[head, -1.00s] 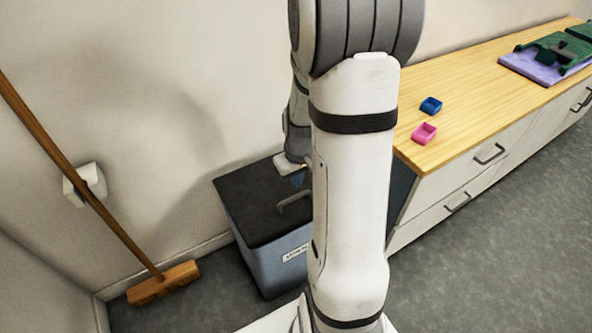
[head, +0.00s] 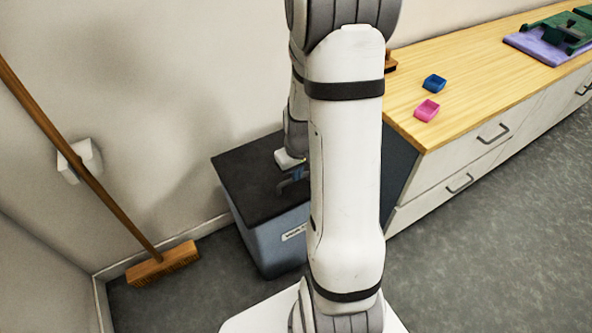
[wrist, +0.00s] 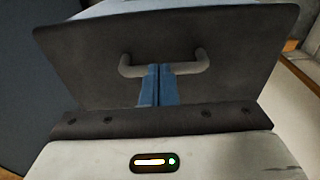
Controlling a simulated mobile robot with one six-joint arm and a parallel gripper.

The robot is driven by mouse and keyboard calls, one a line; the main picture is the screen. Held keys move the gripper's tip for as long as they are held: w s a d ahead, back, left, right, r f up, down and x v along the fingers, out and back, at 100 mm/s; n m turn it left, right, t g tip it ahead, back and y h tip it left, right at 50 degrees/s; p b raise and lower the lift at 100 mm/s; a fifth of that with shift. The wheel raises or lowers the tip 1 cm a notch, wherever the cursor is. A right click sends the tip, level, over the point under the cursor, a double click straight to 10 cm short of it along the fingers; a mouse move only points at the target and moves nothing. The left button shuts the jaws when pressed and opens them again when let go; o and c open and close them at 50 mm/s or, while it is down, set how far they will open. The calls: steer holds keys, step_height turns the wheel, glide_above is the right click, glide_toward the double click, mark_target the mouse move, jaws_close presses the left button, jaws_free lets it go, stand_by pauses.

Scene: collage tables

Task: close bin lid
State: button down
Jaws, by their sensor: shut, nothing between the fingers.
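The bin (head: 267,243) is a blue-grey box with a white label, standing on the floor left of the counter. Its dark lid (head: 243,178) looks flat on top of the bin in the head view. In the wrist view the lid (wrist: 90,60) fills the middle, with a grey bar handle (wrist: 192,66). My gripper (head: 287,184) is over the lid at the handle, partly hidden by my arm. In the wrist view its blue fingers (wrist: 158,72) are together and empty, their tips at the handle's middle. I cannot tell whether they touch it.
A broom (head: 160,265) leans against the wall to the left, by a white wall holder (head: 78,160). Floor is open at lower right.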

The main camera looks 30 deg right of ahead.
steer(key=shift+s+f, duration=0.3)
steer(key=shift+f, duration=0.2)
step_height(320, 180, up, 15)
steer(key=s+p, duration=0.2)
steer(key=p, duration=0.4)
steer(key=s+a+r+p, duration=0.3)
steer(key=a+r+p, duration=0.1)
steer(key=r, duration=0.5)
steer(key=s+a+r+t+p, duration=0.1)
steer(key=s+a+r+p, duration=0.2)
steer(key=r+p, duration=0.4)
steer(key=s+a+r+p, duration=0.4)
steer(key=a+r+p, duration=0.1)
steer(key=r, duration=0.8)
steer(key=shift+a+p, duration=0.25)
steer(key=shift+p, duration=0.5)
steer(key=shift+s, duration=0.1)
